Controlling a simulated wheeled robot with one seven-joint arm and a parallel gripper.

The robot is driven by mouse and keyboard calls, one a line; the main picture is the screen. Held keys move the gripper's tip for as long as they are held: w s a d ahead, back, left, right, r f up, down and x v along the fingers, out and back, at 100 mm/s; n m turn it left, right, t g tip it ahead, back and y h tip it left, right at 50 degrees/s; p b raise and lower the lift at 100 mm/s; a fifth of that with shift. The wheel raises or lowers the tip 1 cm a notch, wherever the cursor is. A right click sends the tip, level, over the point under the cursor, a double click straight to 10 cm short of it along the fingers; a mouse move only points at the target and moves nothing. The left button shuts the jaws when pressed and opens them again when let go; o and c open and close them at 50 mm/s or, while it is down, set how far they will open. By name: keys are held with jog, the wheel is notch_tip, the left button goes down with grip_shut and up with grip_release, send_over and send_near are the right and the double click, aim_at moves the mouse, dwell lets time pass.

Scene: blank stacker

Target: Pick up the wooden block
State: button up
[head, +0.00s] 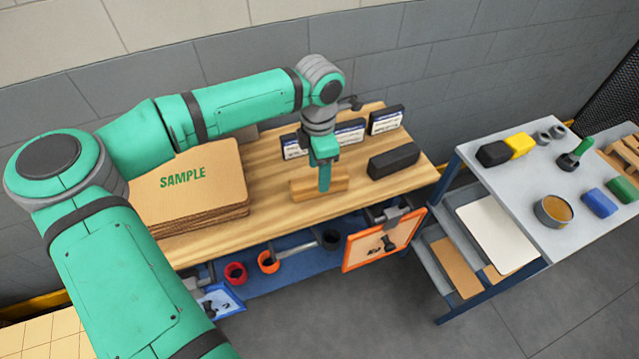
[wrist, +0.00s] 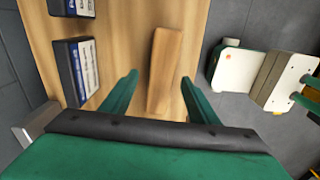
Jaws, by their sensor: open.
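The wooden block (head: 302,189) is a long light-brown bar lying on the wooden table near its front edge. It also shows in the wrist view (wrist: 165,62), running lengthwise away from the camera. My gripper (head: 324,185) points down at the block in the head view and hides part of it. In the wrist view my gripper (wrist: 158,88) is open, with one green finger on each side of the block's near end. Gaps show between the block and both fingers. Whether the fingertips are level with the block is hard to tell.
Cardboard sheets marked SAMPLE (head: 190,185) are stacked left on the wooden table (head: 270,222). A black block (head: 393,161) lies to the right, with several dark labelled boxes (head: 387,120) behind. A grey cart (head: 520,185) with loose items stands at right.

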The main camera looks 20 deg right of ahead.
notch_tip(320, 180, down, 4)
jog(key=shift+r, duration=0.2)
jog(key=shift+c, duration=0.6)
jog(key=c, duration=1.2)
jog(key=shift+r, duration=0.1)
